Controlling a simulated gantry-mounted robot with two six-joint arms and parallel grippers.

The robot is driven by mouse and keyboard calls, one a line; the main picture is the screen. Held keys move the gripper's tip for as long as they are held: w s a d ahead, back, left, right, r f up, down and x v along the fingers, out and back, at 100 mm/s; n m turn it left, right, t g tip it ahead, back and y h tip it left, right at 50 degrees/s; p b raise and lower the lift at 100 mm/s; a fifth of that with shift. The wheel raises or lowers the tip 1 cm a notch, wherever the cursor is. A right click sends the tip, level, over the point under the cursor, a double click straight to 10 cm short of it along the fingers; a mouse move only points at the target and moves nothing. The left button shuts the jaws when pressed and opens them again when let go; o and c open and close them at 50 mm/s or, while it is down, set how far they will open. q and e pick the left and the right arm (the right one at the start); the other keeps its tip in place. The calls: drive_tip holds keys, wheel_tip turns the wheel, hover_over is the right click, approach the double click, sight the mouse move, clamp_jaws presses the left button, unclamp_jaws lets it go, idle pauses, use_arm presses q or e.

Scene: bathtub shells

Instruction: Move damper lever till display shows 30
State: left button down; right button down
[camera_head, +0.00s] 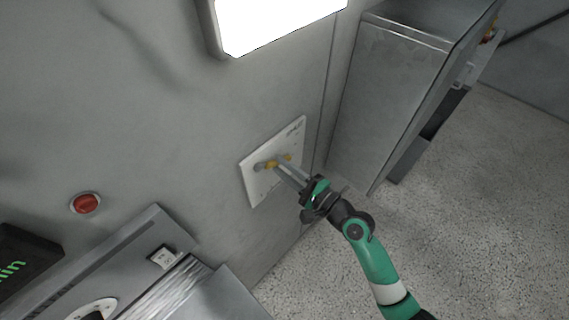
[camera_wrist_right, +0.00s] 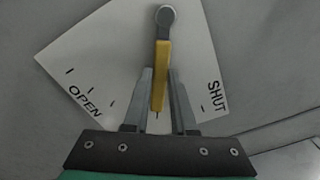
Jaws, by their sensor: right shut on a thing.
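The damper plate (camera_head: 256,180) is a white panel on the grey wall, with tick marks and the words OPEN and SHUT in the right wrist view (camera_wrist_right: 110,50). The damper lever (camera_wrist_right: 162,60) has a grey pivot and a yellow handle; its yellow part (camera_head: 271,164) also shows in the head view. The lever points between the OPEN and SHUT ends. My right gripper (camera_head: 281,173) is at the plate, with its fingers on either side of the yellow handle, shut on it (camera_wrist_right: 161,88). A dark display (camera_head: 22,262) with green characters at the far left is cut off, and no number is readable. My left gripper is out of view.
A red button (camera_head: 86,203) is on the wall at left. A grey machine with a dial (camera_head: 92,309) and a switch (camera_head: 163,257) stands at lower left. A metal cabinet (camera_head: 385,100) stands right of the plate. The speckled floor at lower right is clear.

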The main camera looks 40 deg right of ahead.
drive_tip(key=c, duration=0.7)
unclamp_jaws()
drive_tip(key=shift+s, duration=0.1)
drive_tip(key=s, duration=0.7)
drive_tip(key=s+b, duration=0.1)
drive_tip(key=s, duration=0.3)
drive_tip(key=shift+s+d, duration=0.25)
